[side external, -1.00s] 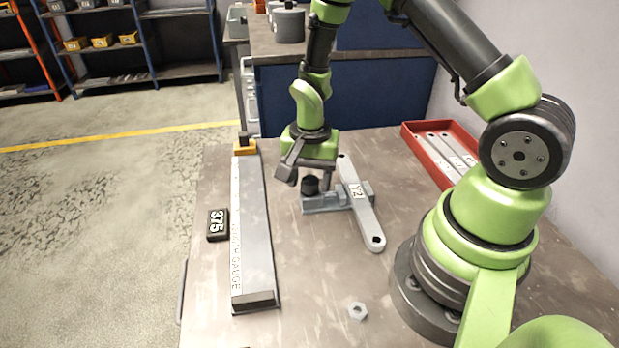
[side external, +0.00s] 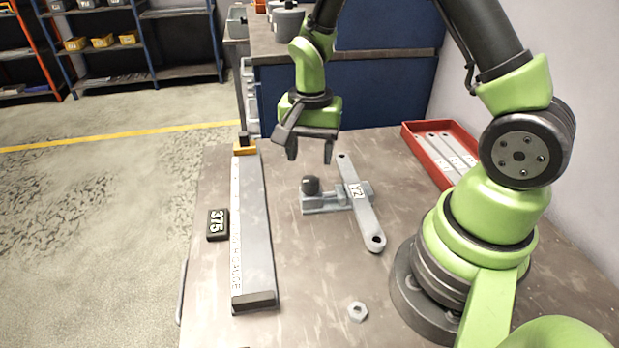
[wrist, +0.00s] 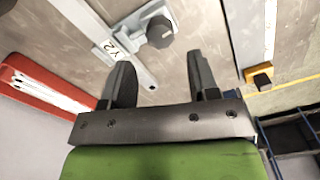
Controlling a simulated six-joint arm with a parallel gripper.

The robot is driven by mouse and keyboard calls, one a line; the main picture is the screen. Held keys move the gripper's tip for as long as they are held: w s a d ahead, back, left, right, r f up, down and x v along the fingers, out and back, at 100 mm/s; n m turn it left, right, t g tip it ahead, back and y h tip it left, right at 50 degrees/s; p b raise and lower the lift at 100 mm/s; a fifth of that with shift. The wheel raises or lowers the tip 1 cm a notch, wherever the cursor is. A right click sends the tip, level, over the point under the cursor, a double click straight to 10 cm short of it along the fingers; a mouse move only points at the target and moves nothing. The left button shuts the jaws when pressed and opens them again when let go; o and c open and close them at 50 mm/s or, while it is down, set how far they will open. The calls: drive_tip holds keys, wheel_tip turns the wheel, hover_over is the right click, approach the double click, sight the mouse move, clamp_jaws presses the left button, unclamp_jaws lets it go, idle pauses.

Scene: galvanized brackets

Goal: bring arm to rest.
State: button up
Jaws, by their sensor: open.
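My gripper (side external: 310,150) is open and empty, raised above the bench behind a grey clamp (side external: 318,204) with a dark round knob (side external: 310,185).
A long length gauge (side external: 252,230) lies on the left of the bench, beside a black block marked 375 (side external: 217,224). A hex nut (side external: 358,311) lies near the front. A red tray (side external: 412,140) with several brackets stands at the back right.

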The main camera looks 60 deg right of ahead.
drive_tip(key=s+a+r+n+t+y, duration=0.1)
drive_tip(key=s+a+r+n+t, duration=0.2)
drive_tip(key=s+r, duration=0.4)
drive_tip(key=s+a+r+n+t+y, duration=0.1)
drive_tip(key=s+a+r+n+t, duration=0.3)
drive_tip(key=r, duration=0.9)
drive_tip(key=s+n, duration=0.2)
drive_tip(key=s, duration=0.1)
drive_tip(key=shift+r, duration=0.15)
